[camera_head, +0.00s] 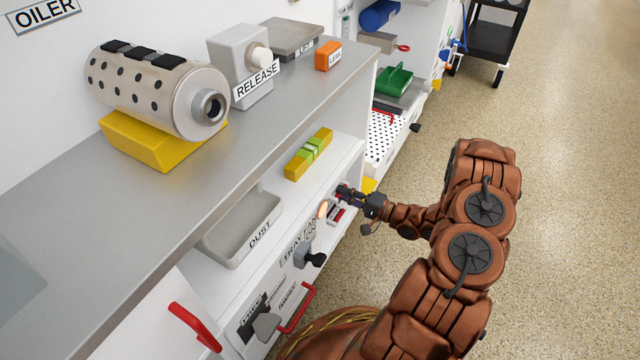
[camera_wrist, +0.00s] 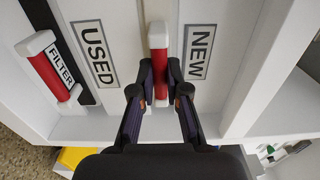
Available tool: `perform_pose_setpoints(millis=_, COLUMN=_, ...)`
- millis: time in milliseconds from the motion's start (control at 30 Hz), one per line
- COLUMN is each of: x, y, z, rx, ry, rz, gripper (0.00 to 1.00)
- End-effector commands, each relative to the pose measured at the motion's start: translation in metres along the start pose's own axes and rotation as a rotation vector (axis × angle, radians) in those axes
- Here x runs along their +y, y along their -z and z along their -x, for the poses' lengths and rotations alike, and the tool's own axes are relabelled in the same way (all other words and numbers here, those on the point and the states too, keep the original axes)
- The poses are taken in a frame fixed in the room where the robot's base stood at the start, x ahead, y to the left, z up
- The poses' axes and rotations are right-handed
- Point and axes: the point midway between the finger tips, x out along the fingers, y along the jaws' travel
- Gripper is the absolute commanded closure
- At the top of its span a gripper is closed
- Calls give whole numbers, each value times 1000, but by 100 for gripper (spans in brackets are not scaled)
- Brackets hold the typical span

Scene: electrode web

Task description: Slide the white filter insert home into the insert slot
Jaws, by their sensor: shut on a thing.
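My gripper (camera_wrist: 160,72) is shut on a red bar with white ends (camera_wrist: 158,63), with one dark finger on each side of it. The bar lies between the USED label (camera_wrist: 99,54) and the NEW label (camera_wrist: 198,52) on a white surface. Its lower end is partly hidden by my fingers. A second red bar with white ends (camera_wrist: 48,68) sits at the left beside the FILTER label (camera_wrist: 62,61) and a dark strip. I cannot tell which opening is the insert slot. In the head view my gripper (camera_head: 342,191) is at the cabinet front and hides what it holds.
A grey DUST tray (camera_head: 245,232) and a yellow-green block (camera_head: 308,153) lie on the lower shelf.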

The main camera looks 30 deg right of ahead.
Motion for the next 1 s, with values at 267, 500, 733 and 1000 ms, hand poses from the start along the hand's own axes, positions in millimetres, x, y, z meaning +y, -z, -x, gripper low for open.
perform_pose_setpoints(millis=267, x=0, y=0, z=2, rx=1, ry=0, rz=0, gripper=100)
perform_pose_setpoints(millis=500, x=0, y=0, z=5, rx=1, ry=0, rz=0, gripper=100)
perform_pose_setpoints(millis=733, x=0, y=0, z=8, rx=0, ry=0, rz=0, gripper=100)
perform_pose_setpoints(millis=1000, x=0, y=0, z=11, rx=0, ry=0, rz=0, gripper=100)
